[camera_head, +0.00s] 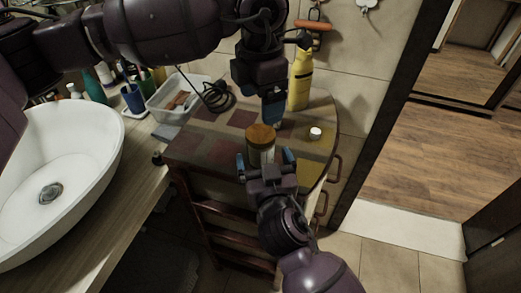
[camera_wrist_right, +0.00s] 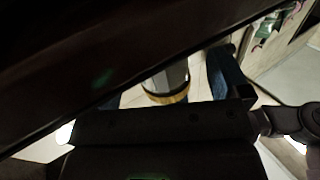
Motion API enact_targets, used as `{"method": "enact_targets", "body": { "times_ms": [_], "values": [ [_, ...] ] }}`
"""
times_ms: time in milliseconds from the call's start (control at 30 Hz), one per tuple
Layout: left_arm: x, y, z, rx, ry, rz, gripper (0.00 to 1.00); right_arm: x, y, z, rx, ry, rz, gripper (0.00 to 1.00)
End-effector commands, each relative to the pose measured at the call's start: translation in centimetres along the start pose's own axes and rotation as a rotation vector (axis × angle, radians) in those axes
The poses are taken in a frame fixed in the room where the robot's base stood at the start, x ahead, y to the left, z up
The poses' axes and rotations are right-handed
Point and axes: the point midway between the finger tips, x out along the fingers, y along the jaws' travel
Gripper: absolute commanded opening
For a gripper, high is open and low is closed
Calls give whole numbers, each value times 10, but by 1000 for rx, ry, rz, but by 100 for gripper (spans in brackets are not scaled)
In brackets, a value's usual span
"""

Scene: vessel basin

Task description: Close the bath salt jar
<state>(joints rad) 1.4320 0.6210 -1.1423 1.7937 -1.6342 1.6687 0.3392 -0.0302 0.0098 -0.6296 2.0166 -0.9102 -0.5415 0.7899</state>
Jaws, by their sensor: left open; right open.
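The bath salt jar (camera_head: 261,155) stands upright on the small patterned table. A brown wooden lid (camera_head: 261,133) shows at its top; I cannot tell how firmly it sits. In the right wrist view the jar (camera_wrist_right: 168,78) is partly hidden by dark parts of my own arm and gripper. My right gripper (camera_head: 265,162) is open, its blue fingers on either side of the jar's near side; contact is unclear. My left gripper (camera_head: 273,117) is open, pointing down just behind and above the jar, with its fingers overlapping in the head view.
A yellow bottle (camera_head: 299,80) stands behind my left gripper. A small white round item (camera_head: 315,133) lies at the table's right. A clear bin (camera_head: 178,99), blue cup (camera_head: 133,97) and white basin (camera_head: 62,165) are on the left counter. The table (camera_head: 205,143) has bare room left of the jar.

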Motion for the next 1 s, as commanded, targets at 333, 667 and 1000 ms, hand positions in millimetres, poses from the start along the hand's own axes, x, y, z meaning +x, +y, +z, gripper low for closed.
{"method": "enact_targets", "body": {
  "times_ms": [333, 667, 1000],
  "values": [
    [0, 0, 0, 0, 0, 0, 87, 24, 0, 0, 0, 0, -1, 95],
    [0, 0, 0, 0, 0, 0, 87, 25, 0, 0, 0, 0, -1, 93],
    [0, 0, 0, 0, 0, 0, 87, 25, 0, 0, 0, 0, -1, 41]
  ]
}}
